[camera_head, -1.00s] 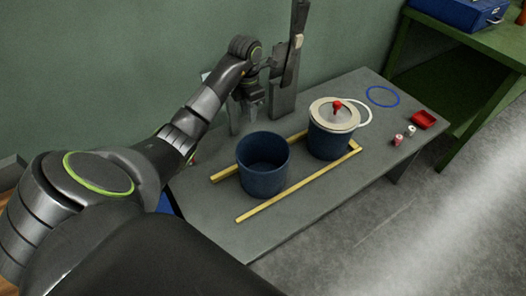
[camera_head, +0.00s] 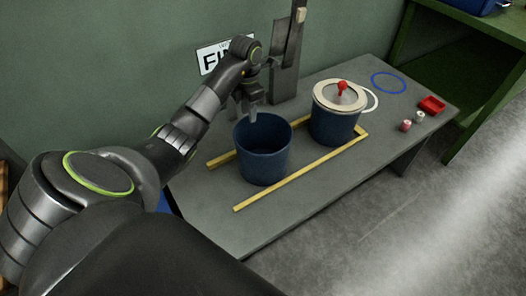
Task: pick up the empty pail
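The empty pail (camera_head: 264,162) is dark blue, open-topped and upright on the grey bench. My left gripper (camera_head: 249,110) points down at its far-left rim. One finger shows at the pail's mouth, overlapping the far rim; the other finger is not clearly visible, so I cannot tell whether the gripper is closed on the rim. A second blue pail (camera_head: 333,128) has a cream lid with a red knob and stands to the right. My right gripper is not in view.
Yellow strips (camera_head: 300,179) on the grey bench (camera_head: 219,210) run around the pails. A white ring (camera_head: 373,101), a blue ring (camera_head: 388,83), a red tray (camera_head: 432,104) and two small spools (camera_head: 405,126) lie to the right. A dark post (camera_head: 286,70) stands behind.

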